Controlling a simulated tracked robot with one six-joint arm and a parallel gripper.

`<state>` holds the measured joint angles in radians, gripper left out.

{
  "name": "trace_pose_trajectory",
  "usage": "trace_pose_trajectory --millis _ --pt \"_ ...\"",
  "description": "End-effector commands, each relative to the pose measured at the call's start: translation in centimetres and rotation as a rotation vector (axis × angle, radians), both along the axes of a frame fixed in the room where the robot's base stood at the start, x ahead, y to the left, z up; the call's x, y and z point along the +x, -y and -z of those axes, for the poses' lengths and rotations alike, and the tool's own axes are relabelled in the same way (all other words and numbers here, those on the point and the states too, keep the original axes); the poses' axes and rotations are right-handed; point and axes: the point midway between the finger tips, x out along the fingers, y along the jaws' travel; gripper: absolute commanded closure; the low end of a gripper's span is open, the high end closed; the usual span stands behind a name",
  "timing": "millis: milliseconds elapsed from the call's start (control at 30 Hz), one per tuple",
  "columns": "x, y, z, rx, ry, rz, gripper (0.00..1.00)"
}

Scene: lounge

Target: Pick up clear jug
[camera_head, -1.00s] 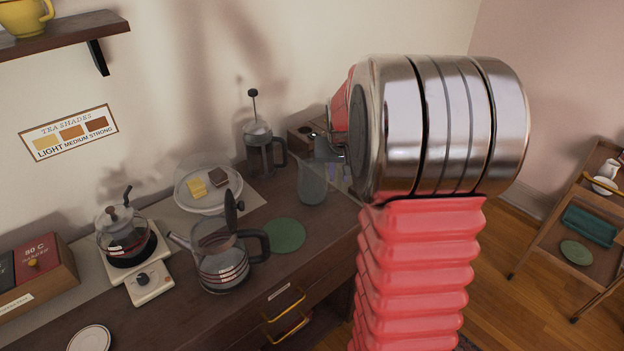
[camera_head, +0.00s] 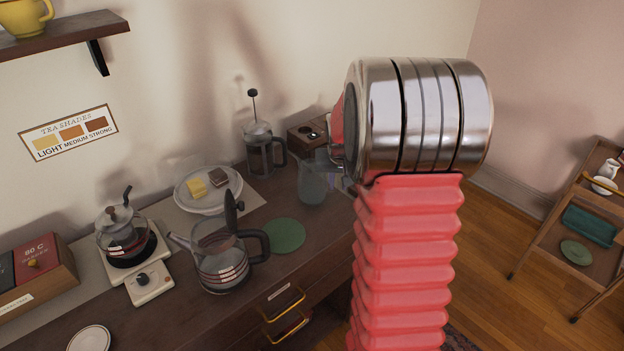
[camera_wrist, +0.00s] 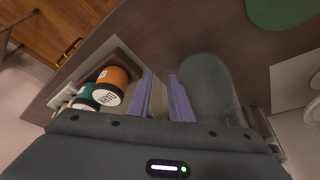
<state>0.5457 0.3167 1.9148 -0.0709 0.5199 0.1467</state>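The clear jug (camera_head: 312,184) stands upright on the dark wooden counter, left of my metal wrist in the head view. In the wrist view the see-through jug (camera_wrist: 210,88) is just right of my gripper's right finger. My gripper (camera_wrist: 160,84) has two purple fingers with a gap between them, and I see nothing clearly held in it. The right finger is very close to the jug's side; I cannot tell if they touch. The jug's handle is not clear in either view. In the head view my wrist hides most of the gripper.
A glass kettle (camera_head: 222,268), a green round mat (camera_head: 285,236) and a French press (camera_head: 262,155) stand near the jug. A wooden box (camera_head: 306,135) sits behind it. A plate (camera_head: 207,203) holds two small blocks.

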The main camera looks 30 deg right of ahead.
Motion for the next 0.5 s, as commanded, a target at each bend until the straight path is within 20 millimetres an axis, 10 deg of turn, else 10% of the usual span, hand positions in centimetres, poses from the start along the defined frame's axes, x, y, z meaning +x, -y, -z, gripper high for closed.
trace_pose_trajectory --millis 500 --pt "-0.01 0.00 -0.02 0.000 0.000 0.000 1.00"
